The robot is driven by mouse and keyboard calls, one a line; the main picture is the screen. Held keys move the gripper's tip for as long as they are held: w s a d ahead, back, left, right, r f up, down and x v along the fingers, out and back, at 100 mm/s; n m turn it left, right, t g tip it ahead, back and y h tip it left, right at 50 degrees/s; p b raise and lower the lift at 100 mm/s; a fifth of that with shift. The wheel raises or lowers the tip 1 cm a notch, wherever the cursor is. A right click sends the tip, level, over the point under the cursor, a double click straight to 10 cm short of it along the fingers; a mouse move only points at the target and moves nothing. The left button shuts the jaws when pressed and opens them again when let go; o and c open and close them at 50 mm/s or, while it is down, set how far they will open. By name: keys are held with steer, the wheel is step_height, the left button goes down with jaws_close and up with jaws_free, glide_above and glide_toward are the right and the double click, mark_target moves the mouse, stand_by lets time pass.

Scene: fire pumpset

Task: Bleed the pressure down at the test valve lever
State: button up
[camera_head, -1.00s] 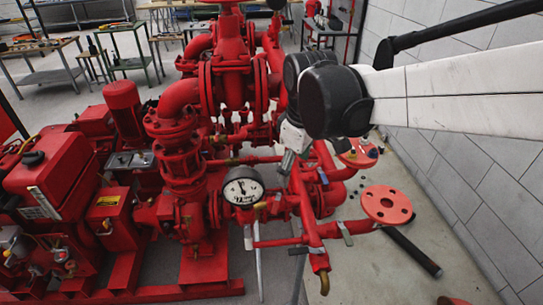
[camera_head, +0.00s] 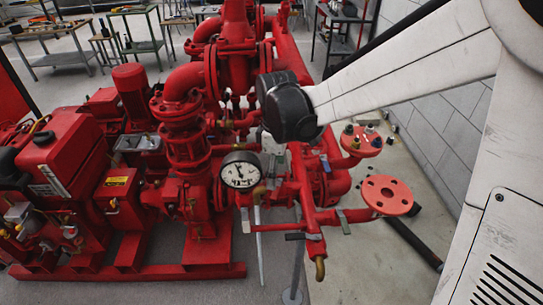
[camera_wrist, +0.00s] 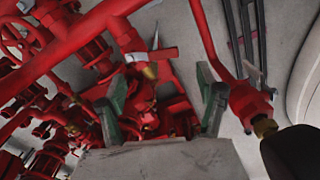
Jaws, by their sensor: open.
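The red pumpset has several small lever handles on its front pipework. One dark lever (camera_head: 303,236) sits by the lower outlet pipe, and a grey lever (camera_head: 343,222) is close to its right. I cannot tell which is the test valve lever. I see no contact with a lever.
A round pressure gauge (camera_head: 241,171) stands left of the levers. An orange-red flange (camera_head: 387,195) sticks out to the right, with a smaller one (camera_head: 361,141) behind it. A brass-tipped outlet (camera_head: 319,268) hangs low in front. The floor right of the flanges is mostly clear.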

step_height(320, 180, down, 7)
steer(key=shift+b, duration=0.35)
